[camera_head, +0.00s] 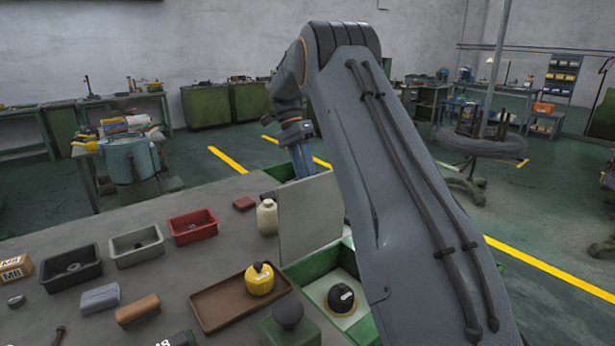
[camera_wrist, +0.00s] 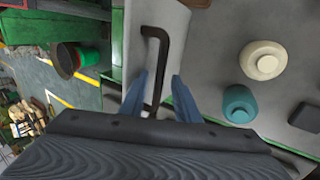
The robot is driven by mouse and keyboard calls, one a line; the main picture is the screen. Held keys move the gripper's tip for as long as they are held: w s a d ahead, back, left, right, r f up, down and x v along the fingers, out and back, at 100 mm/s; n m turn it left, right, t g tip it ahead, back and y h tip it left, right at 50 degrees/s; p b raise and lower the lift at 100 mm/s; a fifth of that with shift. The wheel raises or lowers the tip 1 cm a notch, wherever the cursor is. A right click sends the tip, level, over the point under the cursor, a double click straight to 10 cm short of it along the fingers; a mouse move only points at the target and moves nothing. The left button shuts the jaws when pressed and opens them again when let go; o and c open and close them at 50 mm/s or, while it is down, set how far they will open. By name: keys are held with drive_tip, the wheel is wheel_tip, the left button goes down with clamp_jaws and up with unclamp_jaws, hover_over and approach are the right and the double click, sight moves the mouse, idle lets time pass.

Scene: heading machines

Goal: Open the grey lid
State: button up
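The grey lid (camera_head: 308,215) stands raised, roughly upright, on a green-edged box (camera_head: 317,264) in the work surface. The opening in front of it shows a white part with a black knob (camera_head: 341,298). My gripper (camera_head: 303,176) is at the lid's far side, its blue fingertips partly hidden behind the lid's top edge. In the wrist view the lid (camera_wrist: 187,22) is seen from its handle side. Its dark bent handle (camera_wrist: 160,72) passes between my two blue fingers (camera_wrist: 159,76), which are spread with gaps beside the bar.
A cream bottle (camera_head: 267,217) stands just left of the lid; a teal one (camera_wrist: 239,104) shows in the wrist view. A brown tray (camera_head: 222,306) with a yellow knobbed part (camera_head: 259,279), a red bin (camera_head: 193,226) and other bins lie left. My arm covers the right side.

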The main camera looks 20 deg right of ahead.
drive_tip(key=b+v, duration=0.3)
drive_tip(key=v, duration=0.5)
drive_tip(key=shift+a, duration=0.25)
idle(0.4)
